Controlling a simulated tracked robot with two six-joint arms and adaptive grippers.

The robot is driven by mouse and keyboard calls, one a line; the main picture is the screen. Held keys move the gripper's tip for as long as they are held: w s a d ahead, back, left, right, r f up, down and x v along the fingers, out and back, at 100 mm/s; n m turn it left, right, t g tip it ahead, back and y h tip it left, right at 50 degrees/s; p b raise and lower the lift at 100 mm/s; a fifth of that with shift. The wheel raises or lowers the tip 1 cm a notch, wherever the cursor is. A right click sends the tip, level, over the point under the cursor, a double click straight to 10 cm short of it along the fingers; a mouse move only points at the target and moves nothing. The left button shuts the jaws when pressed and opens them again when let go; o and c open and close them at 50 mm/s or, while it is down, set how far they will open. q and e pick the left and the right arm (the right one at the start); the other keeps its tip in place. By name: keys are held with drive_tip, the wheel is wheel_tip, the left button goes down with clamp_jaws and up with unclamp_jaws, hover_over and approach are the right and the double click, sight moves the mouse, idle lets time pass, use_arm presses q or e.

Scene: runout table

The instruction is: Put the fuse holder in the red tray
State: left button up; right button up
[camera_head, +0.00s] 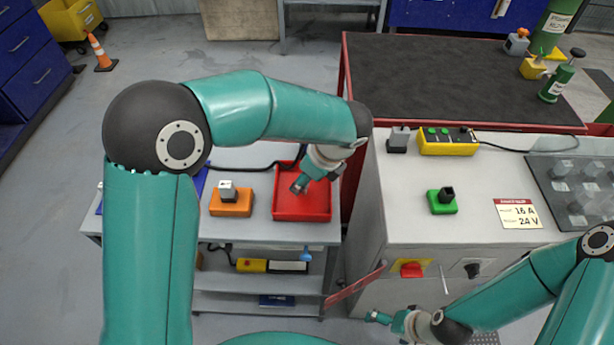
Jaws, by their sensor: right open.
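The red tray (318,207) lies on the grey cart to the left of the grey cabinet. My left gripper (301,184) hangs over the red tray, pointing down. Its fingers are small and dark here, and I cannot tell whether they hold anything. My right gripper (384,319) is open, low in front of the cabinet and near its red-and-yellow switch (411,269). I cannot tell for sure which part is the fuse holder. An orange block with a grey top piece (231,202) sits left of the tray. A green block with a black top piece (442,202) sits on the cabinet.
A dark tray (549,190) with several grey parts lies at the right, beside a 16 A 24 V label (518,214). A red-edged table (430,80) stands behind.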

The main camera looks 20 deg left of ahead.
use_arm(q)
drive_tip(key=v, duration=1.2)
idle(0.3)
